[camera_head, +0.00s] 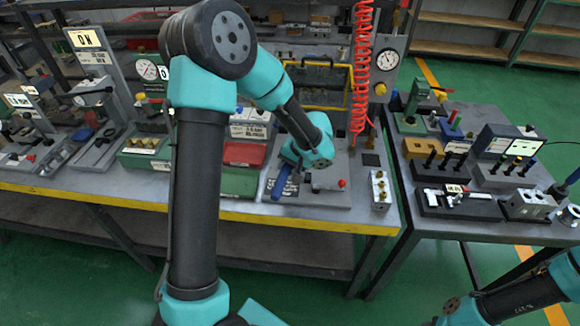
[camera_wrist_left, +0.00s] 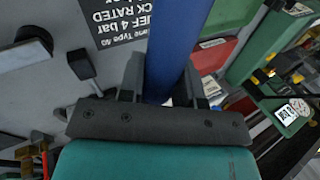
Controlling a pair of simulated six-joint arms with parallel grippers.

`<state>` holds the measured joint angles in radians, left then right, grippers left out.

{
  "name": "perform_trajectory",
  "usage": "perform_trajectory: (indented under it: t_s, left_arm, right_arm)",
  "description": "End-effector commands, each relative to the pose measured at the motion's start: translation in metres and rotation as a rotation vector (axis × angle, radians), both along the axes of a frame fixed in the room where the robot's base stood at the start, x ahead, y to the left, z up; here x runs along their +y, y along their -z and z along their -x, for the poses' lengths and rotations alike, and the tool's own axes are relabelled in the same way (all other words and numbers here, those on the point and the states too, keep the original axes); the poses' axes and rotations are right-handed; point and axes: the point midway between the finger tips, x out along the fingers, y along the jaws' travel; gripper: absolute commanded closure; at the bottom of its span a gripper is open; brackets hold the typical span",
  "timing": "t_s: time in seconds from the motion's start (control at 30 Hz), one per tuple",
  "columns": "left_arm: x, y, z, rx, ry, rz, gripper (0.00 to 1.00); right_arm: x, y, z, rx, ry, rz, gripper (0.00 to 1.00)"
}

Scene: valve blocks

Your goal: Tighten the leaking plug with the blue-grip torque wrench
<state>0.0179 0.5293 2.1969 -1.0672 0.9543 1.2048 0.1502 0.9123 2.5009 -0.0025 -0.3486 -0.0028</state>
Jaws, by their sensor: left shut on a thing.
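My left gripper (camera_wrist_left: 166,82) is shut on the blue grip of the torque wrench (camera_wrist_left: 182,38). In the left wrist view the grip runs up between the two fingers to the top edge. In the head view the blue grip (camera_head: 281,182) shows below my left wrist, over the grey plate on the bench. The rest of the wrench is hidden or out of frame. A metal block (camera_head: 380,190) with brass-coloured plugs stands at the bench's right end. I cannot tell which plug leaks. My right arm shows at the lower right, but its gripper is out of view.
A red bin (camera_head: 243,154) and a green tray (camera_head: 238,180) lie left of the grip. A red-knobbed fixture (camera_head: 330,180) stands right of it. A red coiled hose (camera_head: 361,70) hangs behind. A second bench (camera_head: 440,232) with several blocks stands at right, across a gap.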

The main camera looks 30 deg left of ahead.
Motion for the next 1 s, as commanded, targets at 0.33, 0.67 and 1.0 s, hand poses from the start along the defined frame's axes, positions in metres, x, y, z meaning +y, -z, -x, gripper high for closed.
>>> perform_trajectory:
  t_s: [0.33, 0.67, 1.0]
  left_arm:
    - [0.001, -0.001, 0.0, 0.0, 0.01, 0.0, 1.0]
    - [0.009, 0.0, 0.003, 0.0, 0.054, 0.0, 1.0]
    - [0.021, 0.0, 0.005, -0.001, 0.132, 0.0, 1.0]
  right_arm:
    - [0.0, 0.0, 0.0, 0.0, 0.0, 0.0, 0.57]
    - [0.0, 0.0, 0.0, 0.0, 0.0, 0.0, 0.57]
    - [0.0, 0.0, 0.0, 0.0, 0.0, 0.0, 0.57]
